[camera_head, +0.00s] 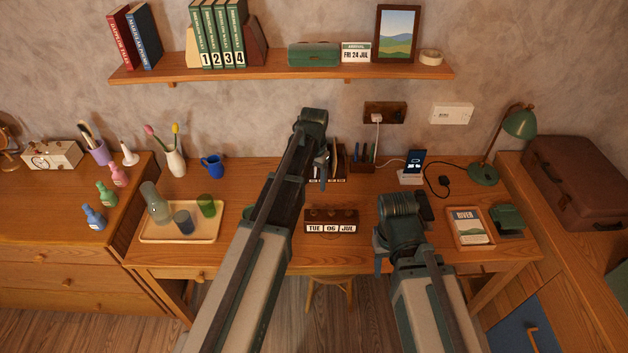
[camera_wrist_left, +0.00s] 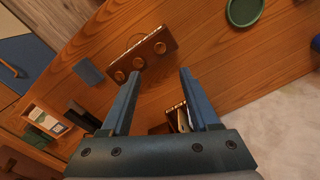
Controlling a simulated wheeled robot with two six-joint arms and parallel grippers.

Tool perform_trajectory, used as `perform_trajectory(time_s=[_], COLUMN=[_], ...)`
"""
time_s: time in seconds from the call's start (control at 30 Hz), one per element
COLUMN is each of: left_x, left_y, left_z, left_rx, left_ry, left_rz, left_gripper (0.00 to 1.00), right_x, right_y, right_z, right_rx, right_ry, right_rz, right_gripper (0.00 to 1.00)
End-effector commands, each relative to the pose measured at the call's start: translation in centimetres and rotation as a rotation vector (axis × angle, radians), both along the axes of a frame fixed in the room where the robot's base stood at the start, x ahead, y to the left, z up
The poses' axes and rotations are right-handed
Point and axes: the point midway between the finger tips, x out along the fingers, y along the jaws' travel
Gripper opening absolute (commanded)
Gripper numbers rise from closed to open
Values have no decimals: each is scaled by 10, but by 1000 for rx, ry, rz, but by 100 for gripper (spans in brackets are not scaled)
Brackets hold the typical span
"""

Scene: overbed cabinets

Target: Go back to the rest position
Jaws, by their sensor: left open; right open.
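My left gripper (camera_head: 324,172) reaches over the back middle of the desk, in front of the pen holder. In the left wrist view its two blue fingers (camera_wrist_left: 158,98) are spread apart with nothing between them; the wooden date block and the desk top show beyond. My right gripper (camera_head: 384,262) is over the desk's front right part, pointing down, left of the book tray. It appears empty; its fingers are partly hidden by its own wrist.
The date block (camera_head: 331,222) stands between my arms. A tray (camera_head: 212,234) with glasses is at left, a book tray (camera_head: 486,239) and lamp (camera_head: 484,173) at right. A phone stand (camera_head: 411,178) is at the back. A wall shelf (camera_head: 290,72) hangs above.

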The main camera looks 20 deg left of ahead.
Motion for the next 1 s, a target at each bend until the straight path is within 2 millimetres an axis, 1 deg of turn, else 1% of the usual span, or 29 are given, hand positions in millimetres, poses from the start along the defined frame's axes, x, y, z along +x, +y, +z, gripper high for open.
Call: perform_trajectory(time_s=[0.37,0.43,0.47,0.57,0.6,0.67,0.7,0.77,0.8,0.9,1.0], left_x=[0,-6,-13,-50,-70,-102,-123,-153,-171,-209,-232], left_y=[0,-5,-10,-38,-52,-72,-84,-98,-106,-120,-127], left_z=[-1,-1,-1,-1,-1,-1,-1,0,0,0,0], left_rx=[0,1,4,16,24,38,46,60,70,88,101], left_ry=[0,2,2,9,13,18,21,26,26,28,28], left_rz=[0,-3,-6,-21,-30,-40,-47,-56,-61,-71,-76], left_gripper=[62,62,62,62,62,62,62,62,62,62,62], right_x=[0,0,0,0,0,0,0,0,0,0,0], right_y=[0,0,0,0,0,0,0,0,0,0,0], right_z=[-1,-1,-1,-1,-1,-1,-1,-1,-1,-1,-1], right_rx=[0,0,0,0,0,0,0,0,0,0,0], right_ry=[0,0,0,0,0,0,0,0,0,0,0], right_rz=[0,0,0,0,0,0,0,0,0,0,0], right_gripper=[50,50,50,50,50,50,50,50,50,50,50])
